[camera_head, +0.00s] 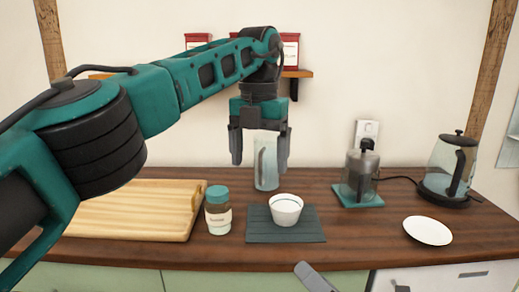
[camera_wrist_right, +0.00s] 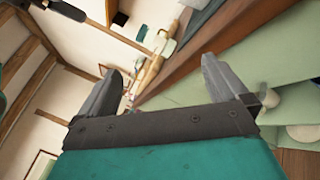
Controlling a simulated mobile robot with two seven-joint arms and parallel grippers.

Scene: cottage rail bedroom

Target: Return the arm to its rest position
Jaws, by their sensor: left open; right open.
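My left arm (camera_head: 215,72) reaches in from the left, over the counter. My left gripper (camera_head: 260,158) points down with its fingers apart. A pale, see-through jug (camera_head: 267,178) stands upright on the counter, below and in line with it. The gripper hides the jug's top; I cannot tell whether the fingers are around it or in front. My right gripper shows in the right wrist view (camera_wrist_right: 165,80) with fingers spread and nothing between them. One grey finger of it (camera_head: 314,277) shows at the bottom of the head view, in front of the counter edge.
A wooden board (camera_head: 130,222), a green-lidded jar (camera_head: 218,212) and a white bowl (camera_head: 286,208) on a dark mat (camera_head: 262,234) stand below the left arm. A French press (camera_head: 358,178), kettle (camera_head: 447,170) and white plate (camera_head: 427,231) are right. A wall shelf (camera_head: 297,74) is behind.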

